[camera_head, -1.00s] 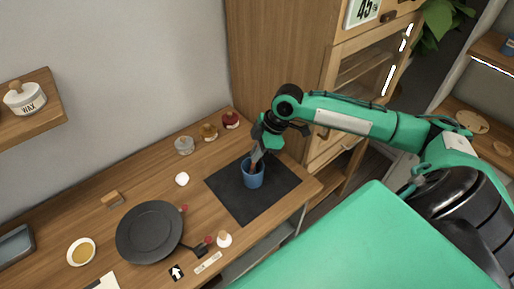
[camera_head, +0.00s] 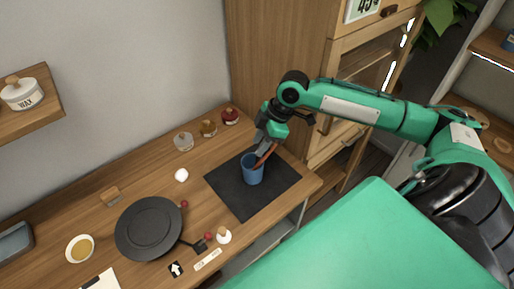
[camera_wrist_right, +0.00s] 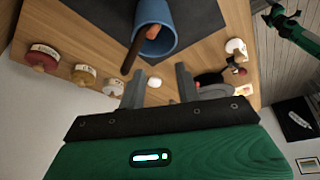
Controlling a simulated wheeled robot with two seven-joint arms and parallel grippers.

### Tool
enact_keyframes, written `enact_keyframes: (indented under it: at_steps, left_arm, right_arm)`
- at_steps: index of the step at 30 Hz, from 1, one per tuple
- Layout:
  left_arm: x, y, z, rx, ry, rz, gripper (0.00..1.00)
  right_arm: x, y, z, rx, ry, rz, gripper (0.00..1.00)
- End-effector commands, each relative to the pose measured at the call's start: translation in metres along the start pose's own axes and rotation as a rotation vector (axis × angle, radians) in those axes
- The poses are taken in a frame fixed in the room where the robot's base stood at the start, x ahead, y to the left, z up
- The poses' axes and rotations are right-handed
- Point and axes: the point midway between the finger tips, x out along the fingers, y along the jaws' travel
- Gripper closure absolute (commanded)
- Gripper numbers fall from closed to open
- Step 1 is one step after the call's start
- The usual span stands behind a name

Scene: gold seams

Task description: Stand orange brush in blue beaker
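The blue beaker (camera_head: 252,172) stands upright on the dark mat. The orange-brown brush (camera_head: 265,156) is inside it and leans to the right against the rim, its handle sticking out above. In the right wrist view the beaker (camera_wrist_right: 160,41) shows at the top with the brush handle (camera_wrist_right: 139,45) across its rim. My right gripper (camera_head: 267,145) is just above the beaker. Its fingers (camera_wrist_right: 159,85) are apart with nothing between them. The brush's lower end is hidden in the beaker. A green arm, seemingly my left, shows at the wrist view's upper right; its fingers are unclear.
The dark mat (camera_head: 226,185) has free room around the beaker. Several small jars, including a red one (camera_head: 230,116), stand near the wall. A wooden cabinet (camera_head: 275,70) rises behind my right gripper.

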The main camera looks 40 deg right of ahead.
Motion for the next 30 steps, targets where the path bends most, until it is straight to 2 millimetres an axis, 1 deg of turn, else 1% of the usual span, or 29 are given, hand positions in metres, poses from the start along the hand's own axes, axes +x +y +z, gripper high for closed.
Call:
enact_keyframes:
  at_steps: [1,3,9,12,15,18,21,30]
  left_arm:
    - [0.005,0.0,0.001,0.0,0.0,0.0,0.14]
    - [0.009,0.0,0.001,0.0,0.0,0.0,0.14]
    - [0.017,0.001,0.002,0.0,0.0,0.001,0.14]
    - [0.019,0.001,0.002,0.0,0.0,0.001,0.14]
    - [0.021,0.001,0.002,0.0,0.0,0.001,0.14]
    - [0.021,0.001,0.002,0.0,0.0,0.001,0.14]
    - [0.021,0.001,0.002,0.0,0.0,0.001,0.14]
    - [0.021,0.001,0.002,0.0,0.001,0.001,0.14]
  right_arm:
    - [-0.01,0.002,0.002,-0.001,-0.002,0.006,0.66]
    - [-0.027,0.001,0.001,-0.002,-0.001,0.007,0.66]
    - [-0.072,0.001,0.001,0.0,-0.001,0.006,0.66]
    - [-0.089,0.001,0.001,0.0,-0.001,0.004,0.66]
    - [-0.101,0.001,0.0,0.0,0.0,0.002,0.66]
    - [-0.108,0.0,0.0,0.0,-0.001,0.001,0.66]
    - [-0.111,0.0,0.0,0.0,-0.001,0.0,0.66]
    - [-0.111,0.0,0.0,0.0,0.0,0.0,0.66]
